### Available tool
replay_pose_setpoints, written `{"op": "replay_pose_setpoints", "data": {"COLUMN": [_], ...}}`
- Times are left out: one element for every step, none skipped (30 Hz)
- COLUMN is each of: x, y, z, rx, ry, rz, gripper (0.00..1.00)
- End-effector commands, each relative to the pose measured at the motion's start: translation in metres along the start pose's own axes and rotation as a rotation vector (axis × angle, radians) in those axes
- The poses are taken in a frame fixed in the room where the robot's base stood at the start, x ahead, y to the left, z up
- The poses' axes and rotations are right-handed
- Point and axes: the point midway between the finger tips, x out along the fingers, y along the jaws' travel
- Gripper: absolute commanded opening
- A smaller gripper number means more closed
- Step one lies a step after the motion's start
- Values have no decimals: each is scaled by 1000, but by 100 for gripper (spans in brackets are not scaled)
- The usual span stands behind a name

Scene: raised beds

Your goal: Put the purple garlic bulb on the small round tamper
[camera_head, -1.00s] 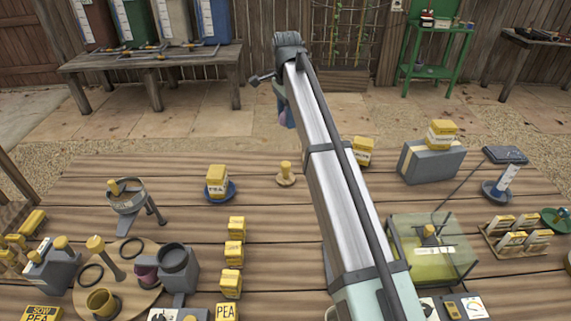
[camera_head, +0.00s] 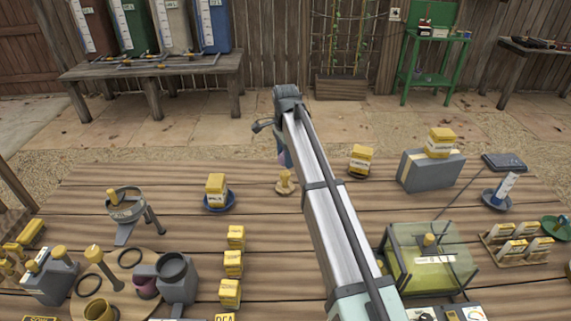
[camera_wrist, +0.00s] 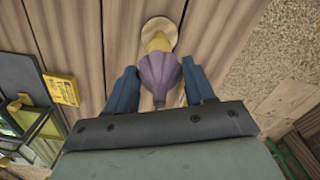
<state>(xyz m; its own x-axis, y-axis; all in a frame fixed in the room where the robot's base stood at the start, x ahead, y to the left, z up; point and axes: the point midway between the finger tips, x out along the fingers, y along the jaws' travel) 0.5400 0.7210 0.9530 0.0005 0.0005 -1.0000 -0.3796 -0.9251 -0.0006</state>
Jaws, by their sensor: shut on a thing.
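The purple garlic bulb (camera_wrist: 160,78) is between the two blue fingers of my gripper (camera_wrist: 160,92) in the wrist view, with my gripper shut on it. The small round tamper (camera_wrist: 165,27) is a pale wooden disc with a yellow handle, just beyond the bulb. The bulb overlaps the handle in that view, and I cannot tell whether they touch. In the head view the tamper (camera_head: 286,188) stands on the table, with my gripper (camera_head: 284,160) just above and behind it. My arm hides much of the gripper and bulb there.
A blue saucer with a yellow packet (camera_head: 216,185) stands left of the tamper. Another yellow packet (camera_head: 361,158) is to the right, past my arm. A grey box (camera_head: 425,170) and a clear-sided case (camera_head: 430,260) stand farther right. Bare planks surround the tamper.

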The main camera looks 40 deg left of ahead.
Motion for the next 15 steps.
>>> {"op": "replay_pose_setpoints", "data": {"x": [4,7,11,15,18,24,28,31,34,35,35,35,35,34,34], "y": [0,1,1,1,1,1,1,1,1,0,0,0,0,0,0], "z": [0,0,0,0,0,0,0,0,0,0,0,0,0,0,0], "rx": [0,0,0,0,0,0,0,0,0,0,0,0,0,0,0], "ry": [0,0,0,0,0,0,0,0,0,0,0,0,0,0,0], "rz": [1,1,2,1,1,1,1,1,1,1,0,0,0,0,0], "gripper": [24,24,24,24,24,24,24,24,24,24,24,24,24,24,24]}}
